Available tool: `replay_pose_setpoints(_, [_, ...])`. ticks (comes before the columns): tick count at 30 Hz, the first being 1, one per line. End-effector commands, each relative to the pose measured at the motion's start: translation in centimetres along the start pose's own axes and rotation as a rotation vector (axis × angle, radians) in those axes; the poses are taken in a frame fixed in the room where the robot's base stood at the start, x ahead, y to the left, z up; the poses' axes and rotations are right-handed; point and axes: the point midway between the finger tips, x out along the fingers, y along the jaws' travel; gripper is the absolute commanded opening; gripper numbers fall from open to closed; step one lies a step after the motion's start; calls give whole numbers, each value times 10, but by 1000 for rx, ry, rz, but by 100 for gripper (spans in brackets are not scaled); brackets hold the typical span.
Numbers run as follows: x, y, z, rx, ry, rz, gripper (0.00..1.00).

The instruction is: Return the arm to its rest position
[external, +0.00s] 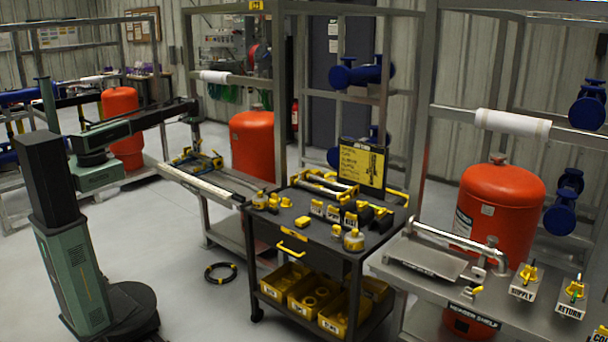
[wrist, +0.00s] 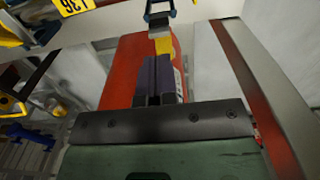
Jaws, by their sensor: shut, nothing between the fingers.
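My arm (external: 140,122) reaches out to the right from its column toward a narrow metal bench. My gripper hangs at the arm's far end above that bench and is small and hard to make out in the external view. In the wrist view my gripper (wrist: 153,88) shows as dark fingers closed together, with nothing held between them. A yellow part (wrist: 164,45) with a blue and black piece above it appears just beyond the fingertips; I cannot tell whether they touch.
A yellow and blue fixture (external: 196,160) sits on the bench (external: 232,184) near the arm's end. Orange tanks (external: 252,140) stand behind in metal frames. A dark tool cart (external: 310,243) is to the right. A black coil (external: 221,272) lies on otherwise open floor.

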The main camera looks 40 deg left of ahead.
Motion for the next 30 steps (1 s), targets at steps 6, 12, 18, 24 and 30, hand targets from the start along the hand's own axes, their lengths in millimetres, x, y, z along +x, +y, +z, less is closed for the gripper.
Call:
replay_pose_setpoints(6, [0,35,77,-138,-1,1,0])
replay_pose_setpoints(12, [0,147,244,-194,0,1,0])
replay_pose_setpoints(18, [0,227,376,-147,0,1,0])
replay_pose_setpoints(24, [0,257,399,-79,0,1,0])
replay_pose_setpoints(30, [0,257,397,-79,-1,1,0])
